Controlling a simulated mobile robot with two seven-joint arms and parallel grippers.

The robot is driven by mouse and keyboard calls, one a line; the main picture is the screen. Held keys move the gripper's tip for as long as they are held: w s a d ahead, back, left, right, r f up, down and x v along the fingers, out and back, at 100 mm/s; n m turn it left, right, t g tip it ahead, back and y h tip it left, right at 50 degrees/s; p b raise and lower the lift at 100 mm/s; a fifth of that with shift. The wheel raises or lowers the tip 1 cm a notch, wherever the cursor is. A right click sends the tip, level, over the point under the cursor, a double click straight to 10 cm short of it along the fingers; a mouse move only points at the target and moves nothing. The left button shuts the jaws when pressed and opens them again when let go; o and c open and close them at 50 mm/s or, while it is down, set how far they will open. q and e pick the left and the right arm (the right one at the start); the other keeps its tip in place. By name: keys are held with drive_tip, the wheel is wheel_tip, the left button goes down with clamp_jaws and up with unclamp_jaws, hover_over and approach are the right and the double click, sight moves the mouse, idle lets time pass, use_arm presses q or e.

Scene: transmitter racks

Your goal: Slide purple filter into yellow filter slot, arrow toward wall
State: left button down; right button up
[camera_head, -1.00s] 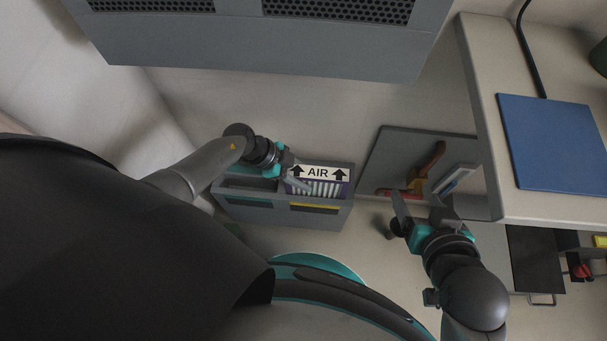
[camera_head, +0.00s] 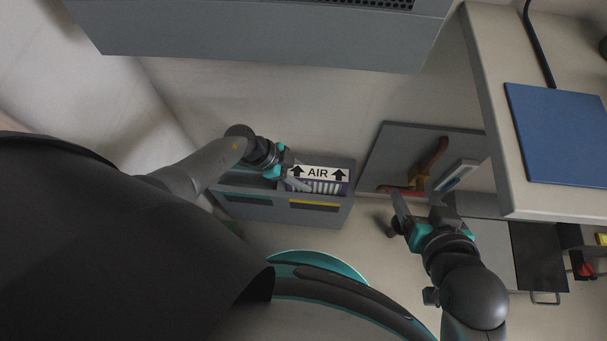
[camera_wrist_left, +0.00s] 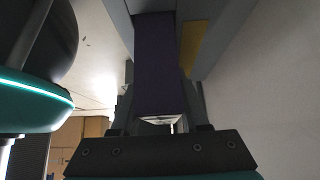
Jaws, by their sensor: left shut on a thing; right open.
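The purple filter (camera_head: 327,187) has a white top label reading AIR with two black arrows that point up the picture, toward the wall. It sits partly down in the right compartment of the grey holder (camera_head: 235,211), the one with the yellow strip (camera_head: 314,204) on its front. My left gripper (camera_head: 291,180) is shut on the filter near its left end. The left wrist view shows the filter's dark purple side (camera_wrist_left: 156,65) between the fingers, beside the yellow strip (camera_wrist_left: 190,48). How deep it sits is hidden. My right gripper (camera_head: 398,214) is open and empty, right of the holder.
The left compartment, with a green strip (camera_head: 247,199), looks empty. A grey panel with an orange-brown handle (camera_head: 429,165) is to the right. A bench with a blue mat (camera_head: 560,135) stands at the right. A grey cabinet (camera_head: 270,45) overhangs at the top.

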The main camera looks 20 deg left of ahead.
use_arm(q)
drive_tip(key=shift+f, duration=0.95)
drive_tip(key=shift+c, duration=1.7)
unclamp_jaws()
drive_tip(key=shift+a, duration=0.1)
drive_tip(key=p+v, duration=0.4)
drive_tip(key=v, duration=0.2)
drive_tip(key=shift+s+a+r+p, duration=0.15)
drive_tip(key=shift+a+r+p, duration=0.25)
drive_tip(key=shift+r+p, duration=0.2)
